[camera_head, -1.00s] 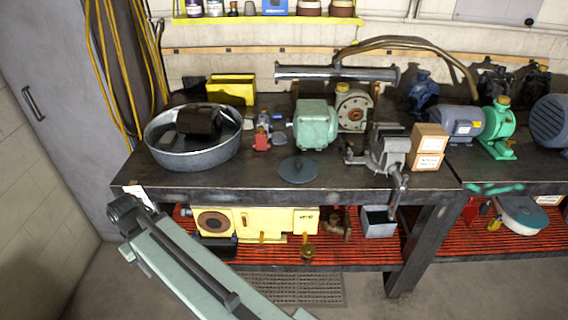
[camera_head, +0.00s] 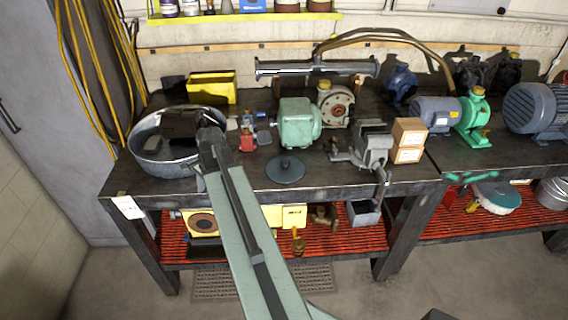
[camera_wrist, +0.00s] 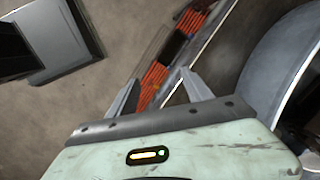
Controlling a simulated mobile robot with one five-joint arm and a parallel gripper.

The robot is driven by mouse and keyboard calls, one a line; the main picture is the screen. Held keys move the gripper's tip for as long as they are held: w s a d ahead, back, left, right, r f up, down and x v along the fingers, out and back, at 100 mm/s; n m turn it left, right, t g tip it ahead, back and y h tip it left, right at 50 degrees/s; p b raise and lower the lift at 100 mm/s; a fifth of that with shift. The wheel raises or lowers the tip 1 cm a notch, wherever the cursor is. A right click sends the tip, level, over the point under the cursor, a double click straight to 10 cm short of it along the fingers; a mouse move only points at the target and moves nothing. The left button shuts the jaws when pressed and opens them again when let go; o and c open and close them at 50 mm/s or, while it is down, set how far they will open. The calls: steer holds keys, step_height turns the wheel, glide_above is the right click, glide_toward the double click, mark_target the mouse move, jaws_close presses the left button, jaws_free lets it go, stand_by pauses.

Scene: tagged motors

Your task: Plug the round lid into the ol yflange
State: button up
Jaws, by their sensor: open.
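The round lid (camera_head: 285,171) is a dark, flat disc with a small knob, lying on the front of the workbench. The flange (camera_head: 335,106) is a pale round face with a reddish-brown centre, on the pump beside the green motor housing. It stands behind and to the right of the lid. My gripper (camera_wrist: 160,78) is open and empty in the wrist view, its two fingers apart over the floor and the bench's red shelf. In the head view my arm reaches up to the basin's right edge; its fingers cannot be made out there. The lid is not visible in the wrist view.
A metal basin (camera_head: 154,152) holding a dark part stands left; a curved metal wall at the right of the wrist view looks like it. Bare bench top surrounds the lid.

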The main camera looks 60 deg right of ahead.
mark_target(286, 162)
steer(key=s+d+r+m+p, duration=0.1)
steer(key=s+d+m, duration=0.1)
steer(key=d, duration=0.3)
steer(key=s+d+r+m, duration=0.2)
steer(key=s+d+m, duration=0.1)
steer(key=d+m, duration=0.1)
steer(key=s+d+r+m+t+p, duration=0.1)
steer(key=s+d+m, duration=0.1)
steer(key=d, duration=0.5)
steer(key=shift+s+r+m+h+p, duration=0.3)
steer(key=shift+r+m+p, duration=0.05)
steer(key=shift+m, duration=0.45)
steer(key=s+d+r+m+t+h+p, duration=0.1)
steer(key=s+d+r+m, duration=0.1)
steer(key=s+d+m, duration=0.6)
steer(key=s+d, duration=0.2)
steer(key=d, duration=0.1)
steer(key=shift+r+m+p, duration=0.25)
steer(key=shift+m+p, duration=0.1)
steer(key=shift+m, duration=0.05)
steer(key=shift+s, duration=0.1)
